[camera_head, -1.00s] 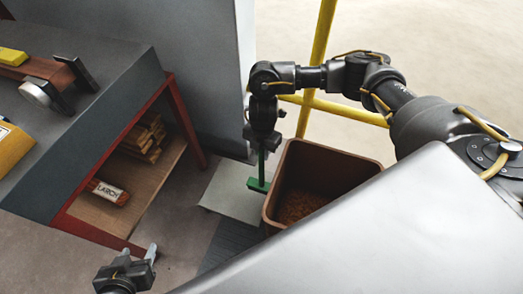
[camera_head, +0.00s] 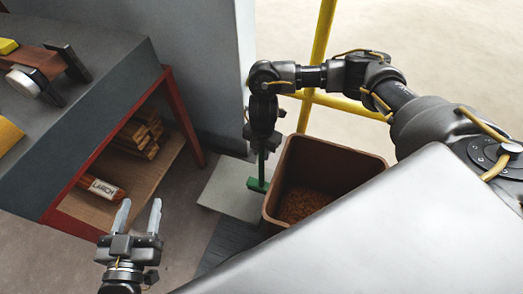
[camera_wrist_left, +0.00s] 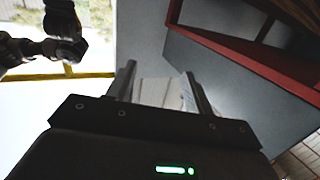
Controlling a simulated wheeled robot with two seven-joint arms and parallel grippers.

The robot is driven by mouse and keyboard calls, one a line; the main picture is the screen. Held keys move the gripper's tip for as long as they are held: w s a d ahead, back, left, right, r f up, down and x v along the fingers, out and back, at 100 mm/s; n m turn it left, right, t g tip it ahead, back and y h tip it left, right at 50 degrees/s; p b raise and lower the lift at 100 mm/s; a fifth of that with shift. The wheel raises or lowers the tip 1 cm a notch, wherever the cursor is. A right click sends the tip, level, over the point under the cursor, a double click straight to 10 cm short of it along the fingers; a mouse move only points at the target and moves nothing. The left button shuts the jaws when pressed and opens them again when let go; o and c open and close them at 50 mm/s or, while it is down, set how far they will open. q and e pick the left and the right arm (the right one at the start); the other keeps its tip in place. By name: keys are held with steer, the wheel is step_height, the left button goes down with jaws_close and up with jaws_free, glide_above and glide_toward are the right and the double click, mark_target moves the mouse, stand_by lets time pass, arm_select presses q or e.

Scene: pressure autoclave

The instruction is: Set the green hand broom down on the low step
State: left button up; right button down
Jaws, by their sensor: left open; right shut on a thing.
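The green hand broom (camera_head: 258,184) hangs handle-up from my right gripper (camera_head: 262,146), which is shut on it. The broom's head is over the pale low step (camera_head: 232,192), beside the brown bin. I cannot tell whether it touches the step. My left gripper (camera_head: 140,216) is open and empty, fingers pointing away from me, in front of the red-framed shelf. In the left wrist view the left gripper's fingers (camera_wrist_left: 163,88) stand apart with nothing between them.
A brown bin (camera_head: 331,158) with reddish-brown granules stands right of the step. A grey bench (camera_head: 110,95) with a red frame and a lower wooden shelf (camera_head: 165,168) is at left. A yellow rail (camera_head: 318,62) runs behind. A dark mat (camera_head: 228,243) lies before the step.

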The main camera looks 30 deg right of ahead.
mark_target(261, 160)
step_height(261, 160, down, 3)
steer(key=shift+r+b, duration=0.1)
steer(key=shift+b, duration=0.8)
arm_select(q)
step_height(261, 160, up, 7)
steer(key=s+d+t+h, duration=0.1)
steer(key=t+h, duration=0.2)
steer(key=t, duration=0.1)
steer(key=shift+s+m+t+h+b, duration=0.25)
steer(key=shift+m+t+h+b, duration=0.1)
steer(key=shift+m+t+h, duration=0.05)
arm_select(e)
steer(key=shift+f, duration=0.9)
arm_select(q)
steer(key=shift+r, duration=0.1)
steer(key=shift+f+b, duration=0.35)
arm_select(e)
steer(key=shift+f, duration=0.6)
steer(key=c, duration=1.1)
jaws_free()
steer(key=shift+o, duration=0.2)
